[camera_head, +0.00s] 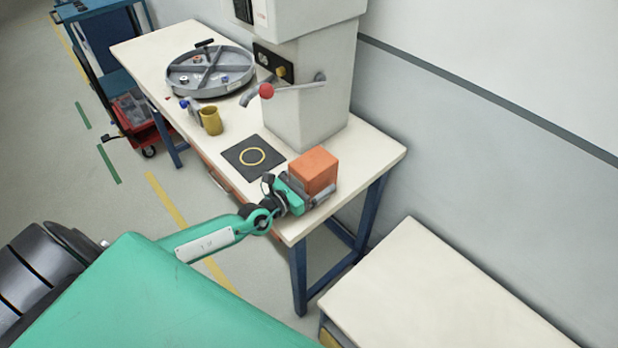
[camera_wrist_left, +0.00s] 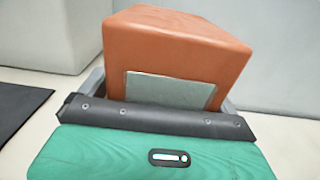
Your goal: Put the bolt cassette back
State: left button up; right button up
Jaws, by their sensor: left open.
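An orange box (camera_head: 314,168), which I take to be the bolt cassette, stands on the near right end of the cream workbench (camera_head: 368,150). My left gripper (camera_head: 308,192) is open at the box, low on its near side. In the left wrist view the orange box (camera_wrist_left: 175,45) fills the space ahead of the palm, with a pale grey plate on its facing side. Grey finger parts show at both sides of its base; whether they touch it cannot be told. My right gripper is not in view.
A black mat with a yellow ring (camera_head: 254,157) lies left of the box. A grey press (camera_head: 310,85) with a red-knobbed lever stands behind. A divided round tray (camera_head: 210,72) and a yellow cup (camera_head: 211,121) are farther back. Another pale table (camera_head: 435,290) stands at front right.

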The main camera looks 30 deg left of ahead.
pick_arm(q)
jog(key=shift+r, duration=0.2)
jog(key=shift+s+f, duration=0.15)
jog(key=shift+s, duration=0.1)
jog(key=b+v, duration=0.3)
jog(key=v, duration=0.8)
jog(key=shift+s+a, duration=0.1)
jog(key=shift+a, duration=0.05)
jog(key=shift+s, duration=0.1)
